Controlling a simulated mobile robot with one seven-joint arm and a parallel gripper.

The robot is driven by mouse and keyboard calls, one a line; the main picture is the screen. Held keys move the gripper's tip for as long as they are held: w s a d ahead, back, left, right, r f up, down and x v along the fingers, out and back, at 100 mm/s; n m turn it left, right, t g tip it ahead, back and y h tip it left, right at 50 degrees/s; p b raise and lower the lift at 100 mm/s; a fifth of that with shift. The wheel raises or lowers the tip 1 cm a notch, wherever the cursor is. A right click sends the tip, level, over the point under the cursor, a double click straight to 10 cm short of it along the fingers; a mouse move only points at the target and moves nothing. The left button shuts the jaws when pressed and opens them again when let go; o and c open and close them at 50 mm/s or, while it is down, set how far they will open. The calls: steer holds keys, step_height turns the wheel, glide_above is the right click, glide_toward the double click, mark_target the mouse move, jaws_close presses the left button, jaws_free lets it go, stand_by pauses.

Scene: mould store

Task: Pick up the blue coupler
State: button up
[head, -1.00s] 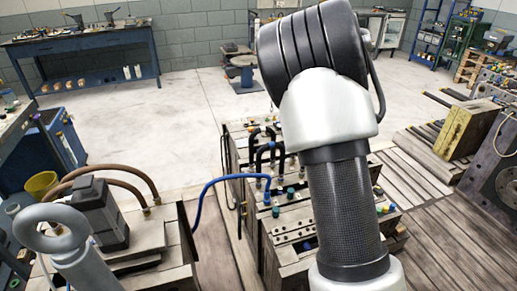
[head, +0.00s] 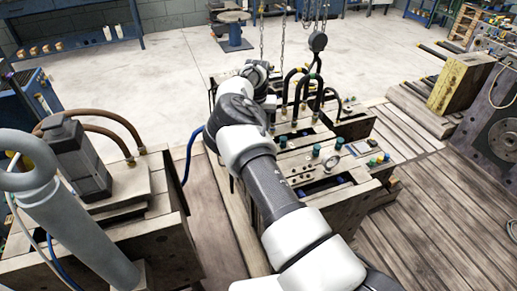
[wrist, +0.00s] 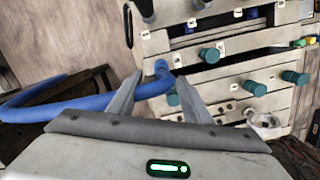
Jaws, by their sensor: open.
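In the wrist view a blue hose (wrist: 85,103) curves in from the left. Its blue end, which looks like the blue coupler (wrist: 161,67), meets the face of a worn mould block (wrist: 222,105). My gripper (wrist: 160,77) is open, with one finger to each side of this end in the picture. I cannot tell whether either finger touches it. Part of the hose passes behind the fingers. In the head view the blue hose (head: 189,152) shows left of my arm, which hides its end and my gripper.
Several teal plugs, one of them (wrist: 255,88), stick out from the block close to my right finger. Black hoses (head: 302,88) arch over the block, and chains (head: 262,35) hang behind it. Another mould block (head: 150,215) with brown hoses stands at left.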

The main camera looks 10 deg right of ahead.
steer(key=f, duration=0.4)
steer(key=shift+w+f+b, duration=0.2)
steer(key=shift+w+b, duration=0.05)
steer(key=shift+b, duration=0.15)
steer(key=f, duration=0.1)
steer(key=f+b, duration=0.1)
steer(key=f, duration=0.1)
steer(key=f+b, duration=0.1)
steer(key=f, duration=0.1)
steer(key=shift+w+d+f, duration=0.1)
steer(key=shift+w+d, duration=0.2)
steer(key=shift+w, duration=0.1)
jaws_close()
step_height(320, 180, up, 10)
steer(key=p, duration=0.2)
steer(key=shift+p, duration=0.4)
